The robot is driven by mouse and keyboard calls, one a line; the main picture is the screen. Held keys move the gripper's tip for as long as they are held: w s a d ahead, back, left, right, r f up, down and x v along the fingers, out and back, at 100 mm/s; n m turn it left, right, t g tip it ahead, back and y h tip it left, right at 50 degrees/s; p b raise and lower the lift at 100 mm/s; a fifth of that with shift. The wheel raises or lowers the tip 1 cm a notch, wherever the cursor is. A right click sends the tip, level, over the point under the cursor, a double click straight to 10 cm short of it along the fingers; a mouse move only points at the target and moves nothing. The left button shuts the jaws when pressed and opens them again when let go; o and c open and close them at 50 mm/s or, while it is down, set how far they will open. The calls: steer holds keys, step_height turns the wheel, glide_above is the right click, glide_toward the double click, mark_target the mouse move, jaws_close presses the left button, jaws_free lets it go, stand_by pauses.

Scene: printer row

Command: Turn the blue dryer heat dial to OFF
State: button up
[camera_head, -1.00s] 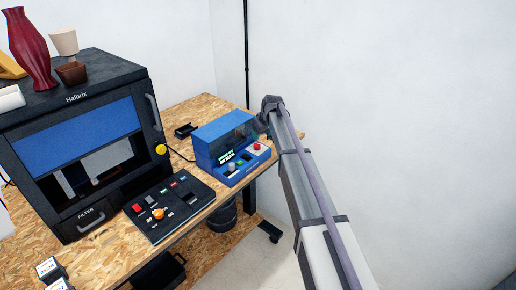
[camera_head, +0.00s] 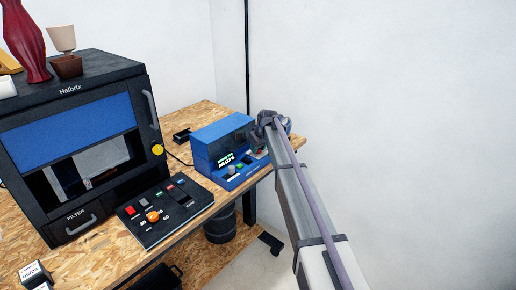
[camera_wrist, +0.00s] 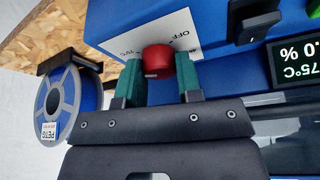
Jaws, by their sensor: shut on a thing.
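The blue dryer (camera_head: 215,147) stands at the right end of the workbench, with a lit display on its sloped front. In the wrist view its red heat dial (camera_wrist: 159,63) sits on a white label (camera_wrist: 120,43) reading OFF and a temperature mark. My gripper (camera_wrist: 160,80) is shut on the red dial, one green finger pad on each side. The wrist view display (camera_wrist: 298,65) reads 75°C. In the head view my gripper (camera_head: 268,128) is at the dryer's right side and hides the dial. I cannot tell exactly where the dial's pointer points.
A black rocker switch (camera_wrist: 253,20) is close to my gripper. A PETG spool (camera_wrist: 57,108) hangs beside the dryer. A black control panel (camera_head: 165,208) and the Halbrix printer (camera_head: 75,140) stand left of it. Free floor and wall are to the right.

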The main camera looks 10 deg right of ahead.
steer(key=shift+c, duration=0.8)
steer(key=n+y, duration=0.1)
steer(key=n, duration=0.2)
steer(key=shift+d+n+g, duration=0.1)
steer(key=shift+n+g, duration=0.2)
steer(key=shift+g, duration=0.1)
steer(key=n, duration=0.2)
steer(key=n+g+y, duration=0.1)
steer(key=n, duration=0.2)
steer(key=shift+g, duration=0.3)
steer(key=shift+n, duration=0.3)
steer(key=o, duration=0.9)
steer(key=shift+y, duration=0.3)
